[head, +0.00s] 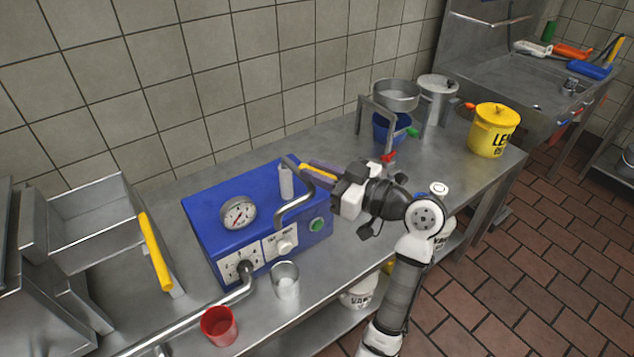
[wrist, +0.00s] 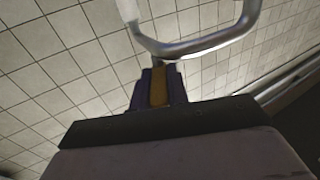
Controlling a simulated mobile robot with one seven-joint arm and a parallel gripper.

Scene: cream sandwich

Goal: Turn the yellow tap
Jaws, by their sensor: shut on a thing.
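The yellow tap's handle (head: 318,174) shows as a narrow yellow strip between the dark purple fingers of my gripper (head: 312,171), just behind the right end of the blue machine (head: 225,217). My gripper is shut on it. In the wrist view the yellow handle (wrist: 159,92) stands between the two fingers (wrist: 160,88). The rest of the tap is hidden by the fingers. A bent metal crank (head: 296,205) with a grey grip (head: 286,181) is close to my fingers. In the wrist view this crank (wrist: 195,48) crosses just beyond the fingertips.
A red cup (head: 219,326) and a clear glass (head: 285,280) stand in front of the machine. A metal stand (head: 379,125) with a pan and blue container is behind my gripper. A yellow pot (head: 493,131) is at right.

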